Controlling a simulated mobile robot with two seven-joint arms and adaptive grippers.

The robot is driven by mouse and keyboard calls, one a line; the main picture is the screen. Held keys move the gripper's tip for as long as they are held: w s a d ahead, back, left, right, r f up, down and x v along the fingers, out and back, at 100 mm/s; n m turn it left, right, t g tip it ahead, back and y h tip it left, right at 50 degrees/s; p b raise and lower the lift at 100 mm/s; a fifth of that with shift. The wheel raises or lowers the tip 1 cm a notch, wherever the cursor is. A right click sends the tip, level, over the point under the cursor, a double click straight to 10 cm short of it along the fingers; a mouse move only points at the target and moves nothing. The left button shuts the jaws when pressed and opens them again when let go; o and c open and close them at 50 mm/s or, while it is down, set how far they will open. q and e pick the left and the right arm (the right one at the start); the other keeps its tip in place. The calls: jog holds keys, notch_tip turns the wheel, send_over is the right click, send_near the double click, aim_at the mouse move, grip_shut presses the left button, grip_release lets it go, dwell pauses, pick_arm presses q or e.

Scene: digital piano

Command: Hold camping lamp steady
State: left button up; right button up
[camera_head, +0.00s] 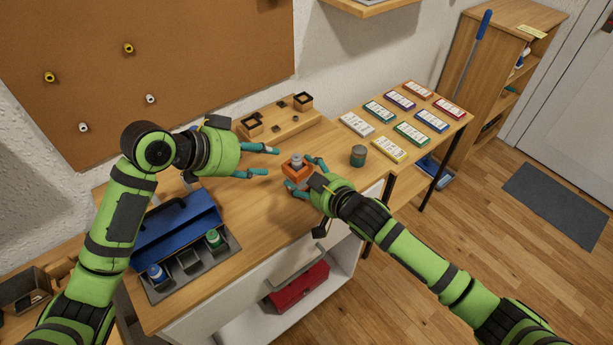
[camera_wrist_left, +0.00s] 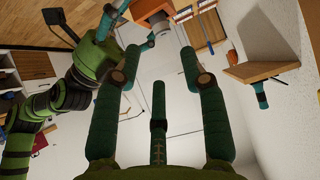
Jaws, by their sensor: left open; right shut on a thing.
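The camping lamp (camera_head: 295,171) is a small orange block with a grey top, above the wooden workbench. My right gripper (camera_head: 300,176) is shut on it, fingers around its sides. The lamp looks roughly upright. My left gripper (camera_head: 270,161) is open and empty, to the left of the lamp, its fingers pointing at it and apart from it. In the left wrist view the lamp (camera_wrist_left: 150,10) shows at the top, just beyond the open fingers of the left gripper (camera_wrist_left: 160,58). Its lower parts are partly hidden by the right gripper's fingers.
A blue toolbox (camera_head: 178,228) with compartments stands at the left of the bench. A wooden block holder (camera_head: 285,124) stands at the back. A dark green can (camera_head: 358,155) stands right of the lamp. Several coloured boxes (camera_head: 411,134) lie on the right table.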

pick_arm(q)
jog(key=w+d+f+m+g+y, duration=0.1)
jog(key=d+m+g+y, duration=0.1)
jog(key=d+m+g, duration=0.55)
notch_tip(320, 180, up, 4)
jog(key=m+t+y, duration=0.2)
jog(key=m+y, duration=0.4)
jog(key=m, duration=0.3)
send_over(297, 157)
jog(key=shift+s+d+g, duration=0.15)
jog(key=shift+s+g, duration=0.1)
jog(key=shift+s, duration=0.1)
jog(key=shift+w+a+r+m, duration=0.2)
jog(key=shift+a+r+m, duration=0.05)
jog(key=shift+a+r, duration=0.05)
jog(key=shift+w+d+f, duration=0.1)
jog(key=shift+f, duration=4.3)
grip_shut()
